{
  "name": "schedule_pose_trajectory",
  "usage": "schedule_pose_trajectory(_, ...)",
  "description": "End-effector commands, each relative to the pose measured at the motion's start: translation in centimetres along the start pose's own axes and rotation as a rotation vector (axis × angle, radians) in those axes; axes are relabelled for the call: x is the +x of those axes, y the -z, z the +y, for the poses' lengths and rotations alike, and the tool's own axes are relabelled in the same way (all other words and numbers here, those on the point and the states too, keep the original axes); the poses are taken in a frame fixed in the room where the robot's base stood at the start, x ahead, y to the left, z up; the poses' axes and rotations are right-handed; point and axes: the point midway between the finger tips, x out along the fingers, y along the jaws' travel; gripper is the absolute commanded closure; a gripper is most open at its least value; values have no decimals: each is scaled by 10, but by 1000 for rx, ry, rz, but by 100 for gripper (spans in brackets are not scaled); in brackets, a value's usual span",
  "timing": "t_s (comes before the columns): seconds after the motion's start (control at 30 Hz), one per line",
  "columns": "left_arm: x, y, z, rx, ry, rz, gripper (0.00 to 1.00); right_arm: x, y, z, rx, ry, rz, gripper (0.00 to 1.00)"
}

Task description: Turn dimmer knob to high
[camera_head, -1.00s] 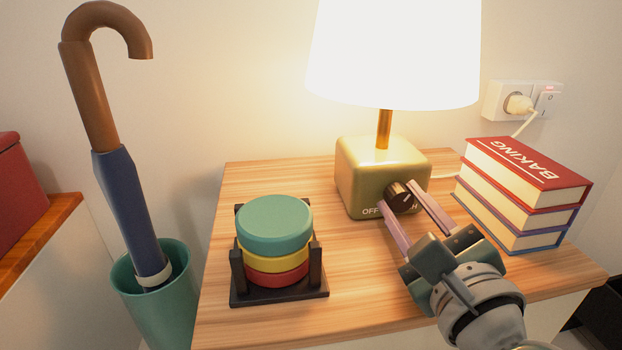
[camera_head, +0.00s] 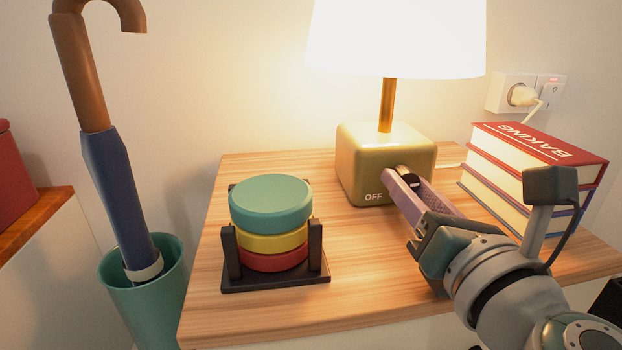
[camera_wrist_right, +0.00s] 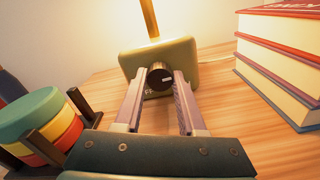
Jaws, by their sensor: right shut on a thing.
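The lamp has a gold cube base (camera_head: 372,150) on the wooden table, and its white shade (camera_head: 396,38) glows brightly. The dark round dimmer knob (camera_wrist_right: 160,77) is on the front face of the base, with a pale pointer line toward the right in the wrist view. The word OFF shows at the knob's lower left; the other label is hidden by my fingers. My right gripper (camera_head: 402,182) reaches the base from the lower right. Its two fingers, also in the wrist view (camera_wrist_right: 160,82), are shut on the knob's sides. My left gripper is not in view.
Stacked books (camera_head: 530,175) stand close to the right of my right gripper. A black holder (camera_head: 275,281) with green, yellow and red discs stands at the left of the table. An umbrella (camera_head: 112,180) stands in a green bin (camera_head: 150,310) further left.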

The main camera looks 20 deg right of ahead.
Motion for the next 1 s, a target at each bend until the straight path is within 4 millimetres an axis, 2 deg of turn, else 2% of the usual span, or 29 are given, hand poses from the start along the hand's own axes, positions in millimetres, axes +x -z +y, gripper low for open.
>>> schedule_pose_trajectory(0.5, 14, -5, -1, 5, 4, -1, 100, 0, 1, 0, 428, 1, -1, 100)
schedule_pose_trajectory(1.0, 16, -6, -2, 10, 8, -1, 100, 0, 0, 0, 577, 1, 0, 100)
